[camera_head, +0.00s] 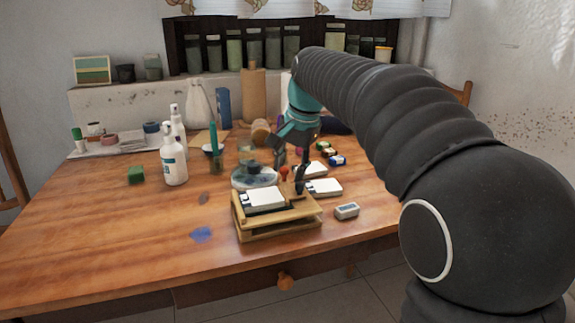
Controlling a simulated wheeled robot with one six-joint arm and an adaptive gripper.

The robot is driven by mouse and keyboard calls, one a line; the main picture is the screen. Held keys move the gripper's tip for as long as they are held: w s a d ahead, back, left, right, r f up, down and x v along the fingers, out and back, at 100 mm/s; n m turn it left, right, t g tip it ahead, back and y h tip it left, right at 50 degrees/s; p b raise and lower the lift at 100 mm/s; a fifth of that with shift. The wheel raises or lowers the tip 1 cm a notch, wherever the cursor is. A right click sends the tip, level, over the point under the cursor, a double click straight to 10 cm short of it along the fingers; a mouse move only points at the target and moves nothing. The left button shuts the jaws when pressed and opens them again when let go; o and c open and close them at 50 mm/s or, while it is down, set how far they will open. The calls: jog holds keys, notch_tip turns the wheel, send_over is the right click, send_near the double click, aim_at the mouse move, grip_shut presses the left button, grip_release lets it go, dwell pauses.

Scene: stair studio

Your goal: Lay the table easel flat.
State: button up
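The table easel (276,232) is a low, light-wood frame near the front edge of the table. Its upper panel sits just above its base, at a shallow tilt as far as I can tell. A small white block-like piece (265,198) lies on it. My gripper (291,165) hangs above and behind the easel, pointing down. Its dark fingers look spread apart, with nothing clearly between them. I cannot tell whether a fingertip touches the easel's back edge.
A glass dish (254,178), white pads (323,187) and a grey eraser (347,211) lie close around the easel. The table's front left is mostly clear, with a blue patch (201,234).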

jog(key=shift+a+r, duration=0.15)
jog(key=shift+a, duration=0.1)
jog(key=shift+r, duration=0.2)
jog(key=v, duration=1.1)
jog(key=shift+d+r, duration=0.15)
jog(key=shift+r, duration=0.1)
jog(key=shift+s, duration=0.15)
jog(key=s+d+f+n+t+h, duration=0.1)
jog(key=s+d+f+n, duration=0.2)
jog(key=s+f, duration=0.9)
jog(key=s+d+f+n+t+h, duration=0.1)
jog(key=s+d+f+n, duration=0.3)
jog(key=s+f, duration=0.9)
jog(key=shift+s+d+t, duration=0.4)
jog(key=shift+s+d, duration=0.05)
jog(key=shift+s, duration=0.25)
